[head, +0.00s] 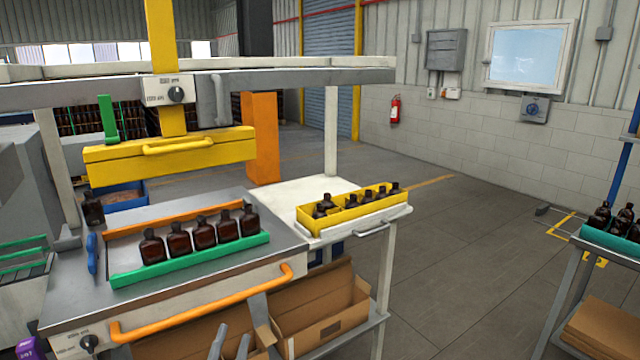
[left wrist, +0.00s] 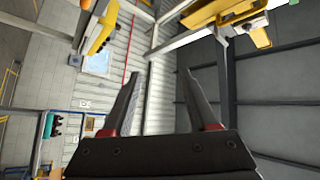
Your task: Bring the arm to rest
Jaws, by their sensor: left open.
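My left gripper (head: 233,336) shows at the bottom edge of the head view, with its two grey fingers pointing up in front of the bench. In the left wrist view it (left wrist: 160,74) is open, with nothing between its fingers. Several amber bottles (head: 204,232) stand in a row between a green rail (head: 190,263) and an orange rail (head: 172,221) on the metal bench, apart from the gripper. A single amber bottle (head: 93,210) stands at the bench's left. My right gripper is in neither view.
An orange handle (head: 200,306) runs along the bench front. A yellow crate (head: 352,217) with bottles sits on the white side table. Cardboard boxes (head: 320,310) lie below. A yellow press beam (head: 170,155) hangs above. A teal tray (head: 610,242) with bottles stands right. Floor between is clear.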

